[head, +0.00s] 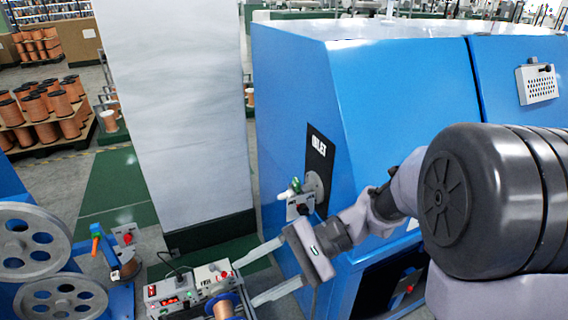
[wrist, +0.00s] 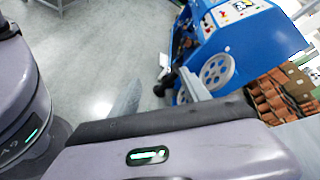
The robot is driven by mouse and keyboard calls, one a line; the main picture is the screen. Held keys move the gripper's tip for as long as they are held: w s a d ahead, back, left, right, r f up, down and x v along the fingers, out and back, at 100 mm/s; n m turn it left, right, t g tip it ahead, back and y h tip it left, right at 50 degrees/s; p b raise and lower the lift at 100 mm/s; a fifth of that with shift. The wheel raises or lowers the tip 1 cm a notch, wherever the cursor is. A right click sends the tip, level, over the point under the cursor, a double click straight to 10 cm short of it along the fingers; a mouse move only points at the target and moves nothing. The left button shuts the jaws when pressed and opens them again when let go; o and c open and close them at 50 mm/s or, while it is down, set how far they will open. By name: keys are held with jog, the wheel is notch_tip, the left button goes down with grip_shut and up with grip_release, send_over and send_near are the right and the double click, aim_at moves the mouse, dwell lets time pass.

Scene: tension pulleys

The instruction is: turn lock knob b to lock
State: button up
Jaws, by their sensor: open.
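My gripper (head: 244,284) is open and empty in the head view, its two long pale fingers spread and pointing left. I cannot tell which knob is lock knob b, as the labels are too small to read.
A grey column (head: 180,120) rises behind the bench unit. Grey pulley wheels (head: 30,240) stand at lower left. Copper spools (head: 40,105) fill pallets at far left.

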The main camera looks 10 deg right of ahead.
jog(key=w+d+f+m+t+y+p, duration=0.1)
jog(key=w+f+m+t+y, duration=0.15)
jog(key=w, duration=0.35)
jog(key=w+d+f+m+t+y, duration=0.1)
jog(key=w+d+m+t+y, duration=0.1)
jog(key=w+m+y, duration=0.3)
jog(key=m+t+h, duration=1.4)
jog(key=m+t, duration=0.2)
jog(key=t, duration=0.4)
send_near(304, 211)
jog(key=s+d+f, duration=0.4)
jog(key=s+f, duration=0.2)
jog(key=a+b+x, duration=0.1)
jog(key=b+x, duration=0.3)
jog(key=x, duration=1.3)
jog(key=shift+r, duration=0.15)
jog(key=shift+a+n+g+y, duration=0.1)
jog(key=shift+n+g+y, duration=0.15)
jog(key=shift+c, duration=0.2)
grip_shut()
